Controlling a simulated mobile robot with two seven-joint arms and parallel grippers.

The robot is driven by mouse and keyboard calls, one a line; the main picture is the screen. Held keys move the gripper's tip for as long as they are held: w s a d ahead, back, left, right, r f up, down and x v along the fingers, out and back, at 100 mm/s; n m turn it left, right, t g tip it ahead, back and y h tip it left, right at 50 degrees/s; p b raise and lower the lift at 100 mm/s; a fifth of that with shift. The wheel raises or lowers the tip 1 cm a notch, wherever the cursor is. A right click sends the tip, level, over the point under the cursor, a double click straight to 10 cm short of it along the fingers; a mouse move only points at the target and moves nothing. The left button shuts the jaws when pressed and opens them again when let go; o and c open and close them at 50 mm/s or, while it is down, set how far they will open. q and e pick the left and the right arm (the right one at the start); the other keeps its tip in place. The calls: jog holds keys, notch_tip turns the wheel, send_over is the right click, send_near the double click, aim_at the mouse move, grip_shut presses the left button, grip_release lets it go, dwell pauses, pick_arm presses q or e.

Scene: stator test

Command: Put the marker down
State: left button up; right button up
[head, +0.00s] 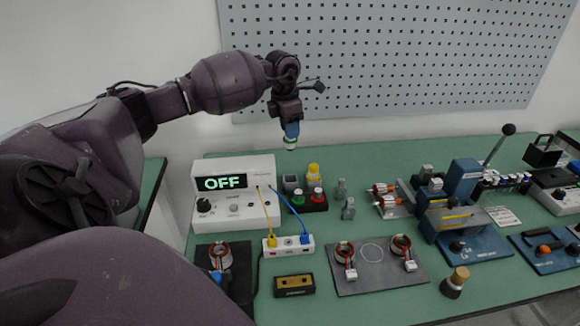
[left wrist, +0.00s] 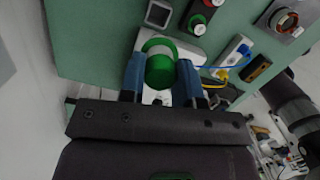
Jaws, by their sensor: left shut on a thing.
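My left gripper (head: 291,131) hangs in the air above the back of the bench, fingers pointing down. It is shut on the marker (head: 290,143), whose white and green end shows below the blue fingers. In the left wrist view my left gripper (left wrist: 163,80) has the marker's green end (left wrist: 160,72) between its two blue fingers. Below it stands a grey square holder (head: 291,183), apart from the marker; its opening also shows in the left wrist view (left wrist: 158,14). A yellow-topped piece (head: 313,169) stands beside that holder. My right gripper is not in view.
A white test box (head: 234,211) reading OFF stands left of the holder on the green bench (head: 335,219). Red (head: 318,193) and green (head: 298,197) buttons sit in front of the holder. Yellow and blue cables run to a white socket strip (head: 288,245). A pegboard (head: 400,55) is behind.

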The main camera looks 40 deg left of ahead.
pick_arm(q)
notch_tip(320, 180, down, 8)
jog(key=shift+r, duration=0.1)
notch_tip(320, 180, down, 5)
jog(key=shift+r, duration=0.15)
jog(key=shift+f+b, duration=0.45)
jog(key=shift+f, duration=0.15)
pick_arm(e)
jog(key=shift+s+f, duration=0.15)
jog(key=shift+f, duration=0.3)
